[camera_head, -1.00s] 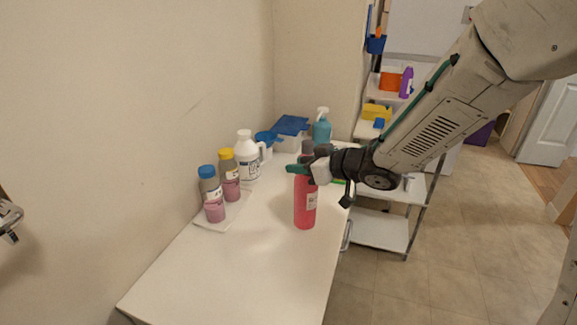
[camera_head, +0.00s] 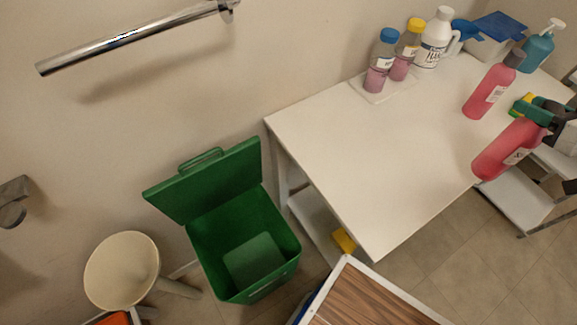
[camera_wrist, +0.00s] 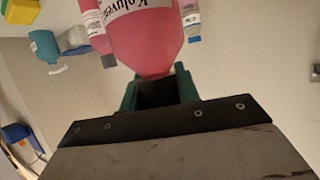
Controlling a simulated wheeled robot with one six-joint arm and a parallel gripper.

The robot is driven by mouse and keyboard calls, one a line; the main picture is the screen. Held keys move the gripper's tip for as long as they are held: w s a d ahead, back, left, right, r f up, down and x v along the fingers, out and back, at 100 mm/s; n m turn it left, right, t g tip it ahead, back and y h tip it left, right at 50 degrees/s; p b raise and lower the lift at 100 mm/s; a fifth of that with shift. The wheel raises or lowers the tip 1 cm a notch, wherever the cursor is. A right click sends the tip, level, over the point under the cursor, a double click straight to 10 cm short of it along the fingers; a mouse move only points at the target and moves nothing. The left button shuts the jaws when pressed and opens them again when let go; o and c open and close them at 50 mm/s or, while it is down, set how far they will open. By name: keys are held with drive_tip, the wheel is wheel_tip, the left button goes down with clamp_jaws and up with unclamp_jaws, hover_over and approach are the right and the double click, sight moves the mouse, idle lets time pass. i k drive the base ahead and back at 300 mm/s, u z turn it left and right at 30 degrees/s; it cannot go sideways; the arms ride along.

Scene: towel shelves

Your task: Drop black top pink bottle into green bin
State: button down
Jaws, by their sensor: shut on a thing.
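My gripper (camera_head: 541,113) has green fingers and is shut around the neck of a pink bottle (camera_head: 502,152). The held bottle is tilted, at the table's right edge in the head view. Its cap is hidden by the gripper. In the wrist view, the same bottle (camera_wrist: 148,40) has its neck between the fingers (camera_wrist: 158,92). A second pink bottle with a black top (camera_head: 489,92) stands on the white table behind it. The green bin (camera_head: 205,265) stands on the floor left of the table, with its lid raised and its inside visible, well away from my gripper.
The white table (camera_head: 350,165) has a clear front half. A stool (camera_head: 122,270) and a wood-topped surface (camera_head: 370,300) flank the bin.

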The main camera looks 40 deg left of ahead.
sight(261, 264)
drive_tip(key=u, duration=1)
drive_tip(key=k, duration=0.75)
drive_tip(key=u, duration=0.8)
